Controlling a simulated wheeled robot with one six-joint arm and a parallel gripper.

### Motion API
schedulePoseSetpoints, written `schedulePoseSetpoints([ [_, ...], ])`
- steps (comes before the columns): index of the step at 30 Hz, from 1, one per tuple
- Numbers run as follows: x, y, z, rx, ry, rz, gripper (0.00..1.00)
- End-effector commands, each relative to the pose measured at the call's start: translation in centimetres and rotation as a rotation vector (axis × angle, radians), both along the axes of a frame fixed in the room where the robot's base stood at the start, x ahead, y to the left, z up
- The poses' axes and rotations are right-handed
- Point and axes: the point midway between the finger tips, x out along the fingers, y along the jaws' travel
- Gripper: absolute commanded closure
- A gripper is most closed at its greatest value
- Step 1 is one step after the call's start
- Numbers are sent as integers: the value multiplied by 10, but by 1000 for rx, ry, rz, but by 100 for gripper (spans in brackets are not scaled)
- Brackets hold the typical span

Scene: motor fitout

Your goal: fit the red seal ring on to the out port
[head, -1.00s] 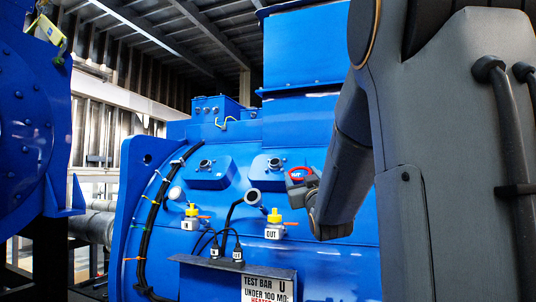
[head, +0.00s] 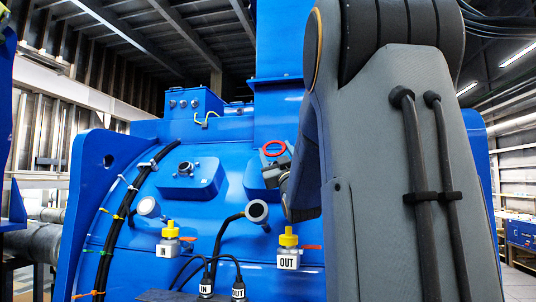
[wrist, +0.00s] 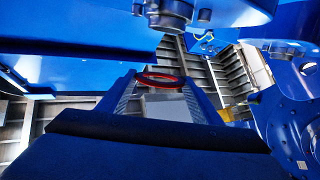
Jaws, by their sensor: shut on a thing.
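The red seal ring (head: 273,148) is held at the tip of my gripper (head: 281,162), in front of the blue motor. In the wrist view the ring (wrist: 160,79) lies across the fingertips (wrist: 160,90), tilted and seen nearly edge-on. My gripper is shut on it. The ring is apart from the grey port stub (wrist: 170,12) at the top of the wrist view. In the head view my gripper hides the stub on the right-hand blue pad (head: 256,180). The OUT tag (head: 288,262) hangs on a yellow-capped valve (head: 288,240) below that pad.
A second port stub (head: 186,168) sits on the left pad, above the IN tag (head: 163,250). Black cables (head: 125,200) run down the left. My arm covers the right side of the motor.

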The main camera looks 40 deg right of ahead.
Motion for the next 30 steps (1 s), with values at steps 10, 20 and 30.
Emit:
schedulePoseSetpoints([
  [10,0,0,0,0,-1,-1,62],
  [20,-2,2,-5,9,-11,-16,62],
  [30,13,-17,-26,8,-10,-16,62],
])
